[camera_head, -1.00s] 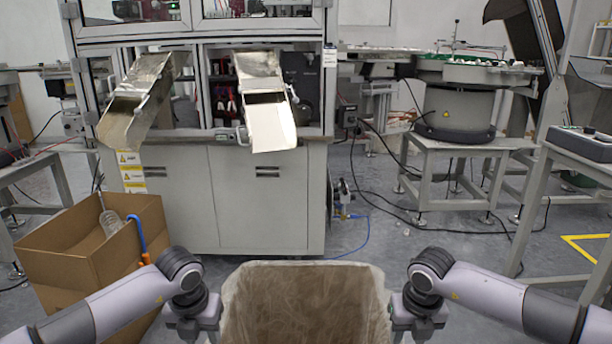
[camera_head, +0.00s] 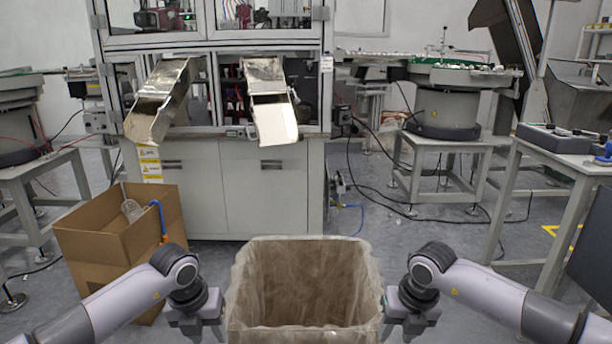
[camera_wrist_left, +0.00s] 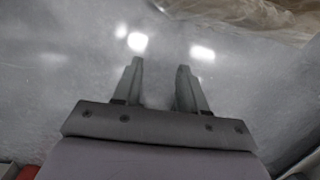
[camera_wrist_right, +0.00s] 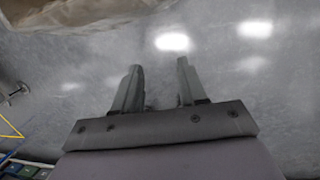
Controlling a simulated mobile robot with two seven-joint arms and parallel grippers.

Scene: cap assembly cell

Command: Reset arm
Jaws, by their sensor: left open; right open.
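My left gripper (camera_wrist_left: 159,75) is open and empty in the left wrist view, with bare grey floor beyond its fingers. In the head view my left arm ends just left of the lined bin (camera_head: 305,250). My right gripper (camera_wrist_right: 160,75) is open and empty in the right wrist view, also over bare floor. In the head view my right arm ends just right of the bin. The bin has a translucent liner over its rim and stands between the two grippers. The bin's edge shows at the top right of the left wrist view (camera_wrist_left: 230,15) and the top left of the right wrist view (camera_wrist_right: 85,15).
An open cardboard box (camera_head: 115,235) with a clear bottle and a blue-handled item stands at the left. A machine cabinet (camera_head: 255,185) with two metal chutes (camera_head: 160,100) is ahead. A bowl feeder (camera_head: 445,105) and a table (camera_head: 560,150) stand at the right. Floor between is clear apart from cables.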

